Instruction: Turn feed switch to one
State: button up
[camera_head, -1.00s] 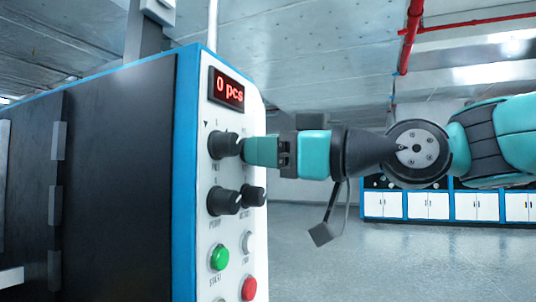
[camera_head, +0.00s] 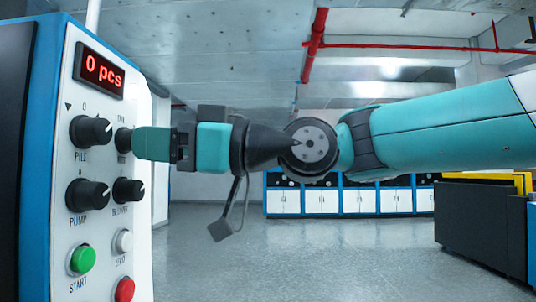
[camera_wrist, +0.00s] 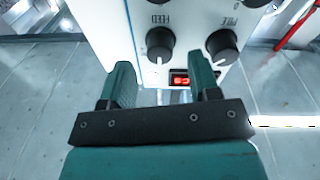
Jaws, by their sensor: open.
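The feed switch (camera_wrist: 160,43) is a black round knob on the white panel, labelled FEED in the upside-down wrist view. Its white mark points down there, away from its label. It shows partly in the head view (camera_head: 123,140), right of the pile knob (camera_head: 90,131). My gripper (camera_head: 138,143) is at the feed switch and covers part of it and its label. In the wrist view my gripper (camera_wrist: 161,66) is open, with one finger on each side of the switch in the picture. I cannot tell whether they touch it.
The pump knob (camera_head: 87,194), blower knob (camera_head: 128,190), green START button (camera_head: 82,260), white ZERO button (camera_head: 123,241) and red button (camera_head: 124,289) sit below. A red display (camera_head: 100,71) reads 0 pcs. Open floor (camera_head: 300,250) lies right of the machine.

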jog(key=s+d+f+b, duration=0.1)
jog(key=s+d+b, duration=0.1)
jog(key=d, duration=1.2)
jog(key=shift+d+b, duration=0.35)
jog(key=shift+b, duration=0.35)
jog(key=shift+w+f, duration=0.1)
jog(key=shift+f, duration=0.05)
jog(key=s+d+f+m+h+p, duration=0.1)
jog(key=s+f+m+h+p, duration=0.2)
jog(key=f, duration=0.4)
jog(key=d+f+m+h+p, duration=0.2)
jog(key=f+m+h+p, duration=0.25)
jog(key=f, duration=0.25)
jog(key=s+d+f+m+g+h+p, duration=0.2)
jog(key=s+d+f+m+h, duration=0.2)
jog(key=s+d+f+h, duration=0.3)
jog(key=s+d+f, duration=0.2)
jog(key=s+f, duration=0.1)
jog(key=f, duration=0.1)
jog(key=shift+a, duration=0.1)
